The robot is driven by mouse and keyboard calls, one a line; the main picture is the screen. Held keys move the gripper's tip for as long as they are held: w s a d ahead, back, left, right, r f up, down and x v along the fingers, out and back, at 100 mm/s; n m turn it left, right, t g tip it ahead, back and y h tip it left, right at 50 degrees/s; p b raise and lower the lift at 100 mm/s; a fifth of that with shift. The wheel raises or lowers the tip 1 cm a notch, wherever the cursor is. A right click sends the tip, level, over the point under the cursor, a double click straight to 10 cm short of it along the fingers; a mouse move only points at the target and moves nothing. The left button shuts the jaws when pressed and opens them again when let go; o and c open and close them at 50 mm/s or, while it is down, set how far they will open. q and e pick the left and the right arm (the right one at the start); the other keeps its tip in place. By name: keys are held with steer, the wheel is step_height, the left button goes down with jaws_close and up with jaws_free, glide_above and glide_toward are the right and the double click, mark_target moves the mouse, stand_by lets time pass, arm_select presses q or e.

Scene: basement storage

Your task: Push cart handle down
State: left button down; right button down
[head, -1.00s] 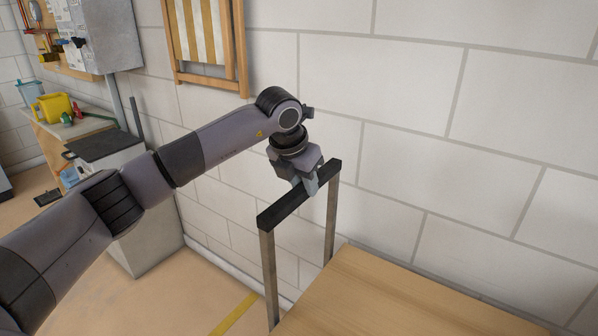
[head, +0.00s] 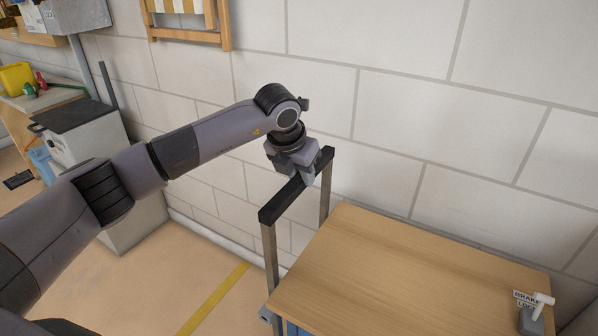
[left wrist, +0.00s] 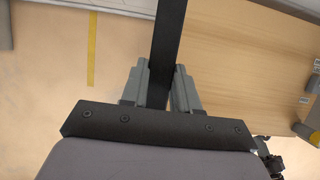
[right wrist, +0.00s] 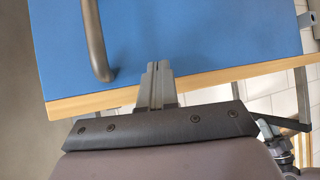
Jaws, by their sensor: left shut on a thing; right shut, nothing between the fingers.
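The cart handle (head: 278,206) is a black crossbar on two grey uprights. It stands upright at the left end of the cart's wooden top (head: 400,270). My left gripper (head: 305,178) is shut on the crossbar towards its far end. In the left wrist view the bar (left wrist: 168,35) runs between the two fingers (left wrist: 160,95). My right gripper (right wrist: 157,80) is shut and empty, close to a blue panel (right wrist: 200,40) with a wooden edge; I cannot tell whether it touches. My right gripper is not in the head view.
A white lever (head: 541,302) with a BRAKE LOCK label is at the cart's right end. A block wall (head: 430,100) runs behind the cart. A grey cabinet (head: 85,140) stands left. A curved grey bar (right wrist: 95,40) crosses the blue panel. Floor is clear around the yellow line (head: 215,298).

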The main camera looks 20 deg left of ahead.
arm_select(q)
steer(key=shift+s+f, duration=0.15)
steer(key=shift+f, duration=0.3)
steer(key=c, duration=0.8)
jaws_free()
steer(key=shift+c, duration=0.2)
steer(key=shift+f, duration=0.1)
steer(key=shift+r, duration=0.2)
steer(key=shift+r, duration=0.2)
steer(key=v, duration=0.6)
steer(key=shift+s+r, duration=0.1)
steer(key=shift+r, duration=0.2)
